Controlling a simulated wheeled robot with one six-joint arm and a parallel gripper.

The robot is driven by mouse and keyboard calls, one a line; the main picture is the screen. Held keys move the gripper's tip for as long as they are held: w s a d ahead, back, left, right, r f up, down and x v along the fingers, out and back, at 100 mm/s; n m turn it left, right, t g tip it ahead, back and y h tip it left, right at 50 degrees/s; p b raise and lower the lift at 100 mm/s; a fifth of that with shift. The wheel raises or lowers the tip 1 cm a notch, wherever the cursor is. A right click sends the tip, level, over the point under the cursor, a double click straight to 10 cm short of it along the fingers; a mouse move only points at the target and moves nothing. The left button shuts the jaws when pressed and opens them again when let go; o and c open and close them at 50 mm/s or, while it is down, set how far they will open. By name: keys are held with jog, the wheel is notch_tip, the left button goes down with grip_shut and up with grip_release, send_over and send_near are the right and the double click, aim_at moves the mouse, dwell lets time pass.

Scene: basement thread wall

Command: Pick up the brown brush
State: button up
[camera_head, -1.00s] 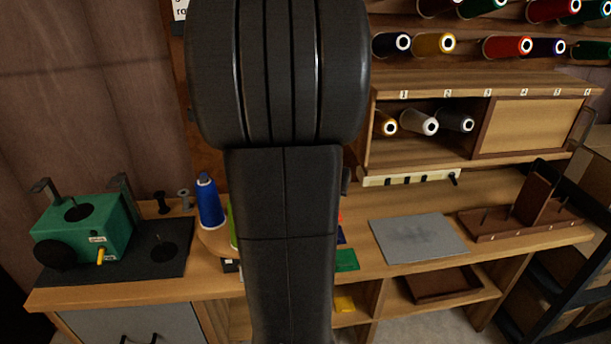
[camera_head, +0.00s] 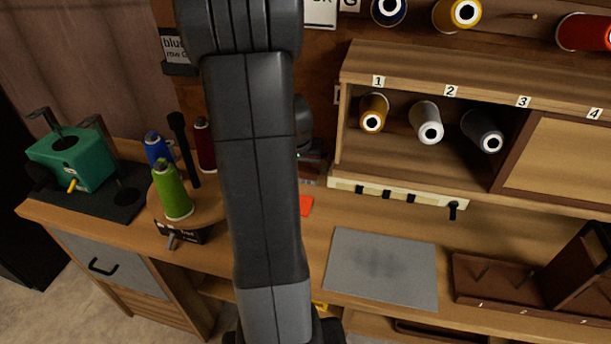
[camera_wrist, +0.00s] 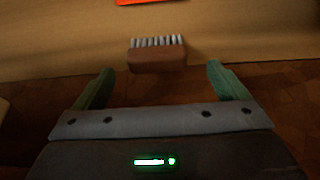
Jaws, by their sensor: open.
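The brown brush (camera_wrist: 157,59) shows in the wrist view, a small brown block with pale bristles along its far edge. My gripper (camera_wrist: 155,84) is open, with its two green fingers spread wide. The brush lies just ahead of the fingertips, roughly midway between them, and nothing is held. I cannot tell the height gap between fingers and brush. In the head view my arm covers the middle of the bench, and neither the brush nor the fingers can be made out there.
A red-orange card (camera_head: 306,205) lies on the bench beside my arm. A grey mat (camera_head: 381,268) lies to its right. A round stand (camera_head: 203,215) with green and blue spools is left of my arm. A shelf (camera_head: 357,150) with spools rises behind; a brown rack (camera_head: 475,283) stands right.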

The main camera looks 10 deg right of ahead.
jog(key=x, duration=0.3)
jog(key=shift+s+d+f, duration=0.1)
jog(key=shift+s+f, duration=0.1)
jog(key=shift+f, duration=0.25)
jog(key=shift+w+f, duration=0.25)
jog(key=shift+f, duration=0.3)
